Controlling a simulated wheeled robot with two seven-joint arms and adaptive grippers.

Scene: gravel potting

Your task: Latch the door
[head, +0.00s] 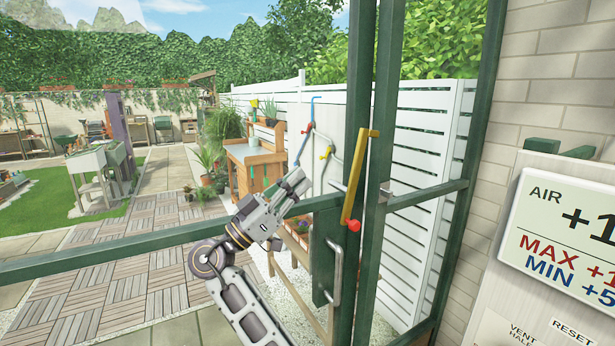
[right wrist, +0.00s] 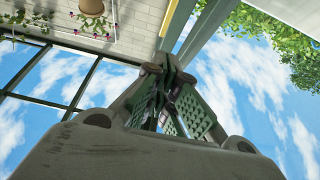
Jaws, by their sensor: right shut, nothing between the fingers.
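The green-framed door (head: 150,246) has its upright edge beside a green post (head: 383,120). A narrow gap shows between them; I cannot tell whether the door is fully closed. A yellow latch bar (head: 361,175) stands nearly upright on the door edge, leaning slightly, with a red knob (head: 354,225) near its lower end. A grey metal catch (head: 386,192) is on the post to its right. My right gripper (head: 302,178) is shut and empty, left of the bar and apart from it in the picture. Its closed fingers show in the right wrist view (right wrist: 170,75). My left gripper is not visible.
A metal pull handle (head: 335,272) is on the door below the bar. A white panel with an AIR display (head: 570,225) is on the brick wall at right. Beyond the door are a wooden potting bench (head: 250,155), a white slatted fence (head: 425,150) and open paving (head: 130,275).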

